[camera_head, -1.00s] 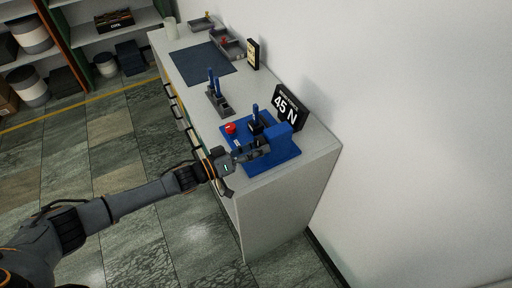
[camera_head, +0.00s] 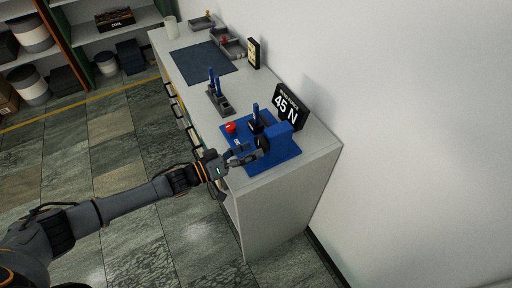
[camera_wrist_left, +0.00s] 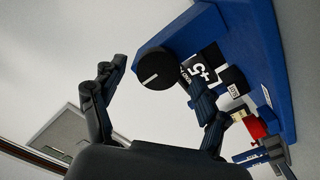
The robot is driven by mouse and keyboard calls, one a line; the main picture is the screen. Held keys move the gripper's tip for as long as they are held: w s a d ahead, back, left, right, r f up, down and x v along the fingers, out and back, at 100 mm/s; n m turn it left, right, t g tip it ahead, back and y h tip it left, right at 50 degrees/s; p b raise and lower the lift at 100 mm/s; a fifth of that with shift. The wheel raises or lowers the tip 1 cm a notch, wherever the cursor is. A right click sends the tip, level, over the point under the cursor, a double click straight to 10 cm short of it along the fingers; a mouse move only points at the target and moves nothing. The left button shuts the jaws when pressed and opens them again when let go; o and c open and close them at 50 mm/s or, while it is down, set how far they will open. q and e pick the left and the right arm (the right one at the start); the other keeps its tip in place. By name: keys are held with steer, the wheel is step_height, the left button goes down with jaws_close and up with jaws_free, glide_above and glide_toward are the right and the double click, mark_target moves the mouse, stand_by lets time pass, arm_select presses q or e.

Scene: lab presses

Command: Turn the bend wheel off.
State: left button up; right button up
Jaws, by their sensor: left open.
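The bend wheel (camera_wrist_left: 156,69) is a round black knob with a white line on its face. In the left wrist view it sits on the blue press (camera_wrist_left: 262,45), beyond the gap between my fingers. In the head view the wheel (camera_head: 263,142) is on the near-left side of the blue press (camera_head: 283,146), partly behind my fingertips. My left gripper (camera_head: 249,153) is open just in front of the wheel; its spread fingers also show in the left wrist view (camera_wrist_left: 155,88). I cannot tell whether a finger touches the wheel. My right gripper is not in view.
A red button (camera_head: 230,128) is on the press base, left of the wheel. A black "45 N" sign (camera_head: 290,105) stands behind. A grey holder (camera_head: 219,103) with blue-handled tools and a dark mat (camera_head: 201,62) lie farther along the bench (camera_head: 312,160).

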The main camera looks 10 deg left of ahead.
arm_select(q)
steer(key=v, duration=0.9)
steer(key=shift+s+a, duration=0.25)
steer(key=shift+a, duration=0.05)
steer(key=shift+d, duration=0.1)
